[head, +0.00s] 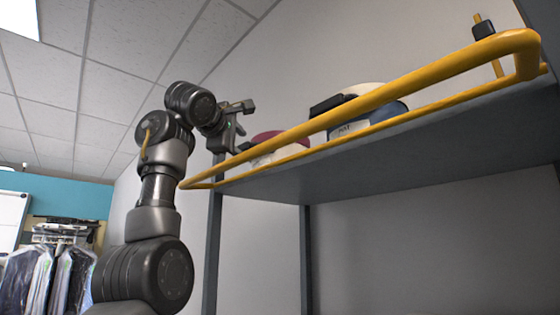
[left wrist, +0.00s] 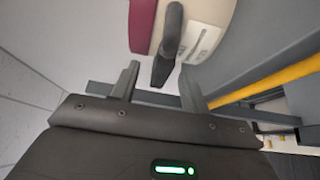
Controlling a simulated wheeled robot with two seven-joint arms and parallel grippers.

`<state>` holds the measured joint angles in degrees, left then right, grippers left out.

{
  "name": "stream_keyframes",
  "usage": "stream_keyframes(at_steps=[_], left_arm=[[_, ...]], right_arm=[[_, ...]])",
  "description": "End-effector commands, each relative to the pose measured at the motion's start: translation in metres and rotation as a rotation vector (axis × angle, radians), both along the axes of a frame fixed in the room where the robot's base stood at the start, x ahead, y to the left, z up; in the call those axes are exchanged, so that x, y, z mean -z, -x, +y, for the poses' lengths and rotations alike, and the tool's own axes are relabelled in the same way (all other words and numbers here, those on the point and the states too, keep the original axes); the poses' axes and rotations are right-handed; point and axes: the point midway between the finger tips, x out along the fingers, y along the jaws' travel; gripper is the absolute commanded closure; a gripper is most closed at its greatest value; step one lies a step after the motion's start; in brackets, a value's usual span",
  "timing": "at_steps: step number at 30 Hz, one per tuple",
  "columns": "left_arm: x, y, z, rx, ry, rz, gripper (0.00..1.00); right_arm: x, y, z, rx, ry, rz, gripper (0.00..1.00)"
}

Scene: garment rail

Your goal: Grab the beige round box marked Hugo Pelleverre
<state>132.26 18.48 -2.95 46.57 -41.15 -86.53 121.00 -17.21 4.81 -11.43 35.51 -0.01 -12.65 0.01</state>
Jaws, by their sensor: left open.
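On the high shelf in the head view, a round box with a maroon lid and cream side (head: 284,152) sits partly behind the yellow rail. In the left wrist view its cream side (left wrist: 207,25) bears a small label too small to read, and a dark strap or handle (left wrist: 170,35) hangs in front. My left gripper (head: 238,112) is at the shelf's left end, beside this box. I cannot make out the name Hugo Pelleverre on any box. My right gripper is not in view.
A yellow guard rail (head: 440,72) runs along the front of the grey shelf (head: 400,150). Further right stand a blue box with a white label (head: 343,130), a cream-topped item (head: 366,88) and a black item (head: 328,104). Bagged garments (head: 35,280) hang at lower left.

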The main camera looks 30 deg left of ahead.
Motion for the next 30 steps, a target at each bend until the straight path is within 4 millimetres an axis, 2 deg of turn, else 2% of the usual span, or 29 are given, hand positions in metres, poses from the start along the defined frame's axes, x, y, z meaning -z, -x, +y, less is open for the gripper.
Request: stream_keyframes(at_steps=[5, 12, 22, 23, 30], left_arm=[[-0.002, -0.014, 0.001, 0.000, -0.001, 0.002, 0.55], [0.002, -0.045, 0.006, 0.000, 0.000, 0.000, 0.55], [0.006, -0.052, 0.007, 0.003, 0.000, -0.001, 0.55], [0.006, -0.052, 0.007, 0.003, 0.000, -0.001, 0.56], [0.006, -0.052, 0.007, 0.003, 0.000, -0.001, 0.87]], right_arm=[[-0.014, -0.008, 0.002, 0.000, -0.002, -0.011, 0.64], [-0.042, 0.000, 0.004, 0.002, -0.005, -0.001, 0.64], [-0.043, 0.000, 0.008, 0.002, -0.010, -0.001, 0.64], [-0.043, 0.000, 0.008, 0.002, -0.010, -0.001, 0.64], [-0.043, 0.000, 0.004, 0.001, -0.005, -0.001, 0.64]])
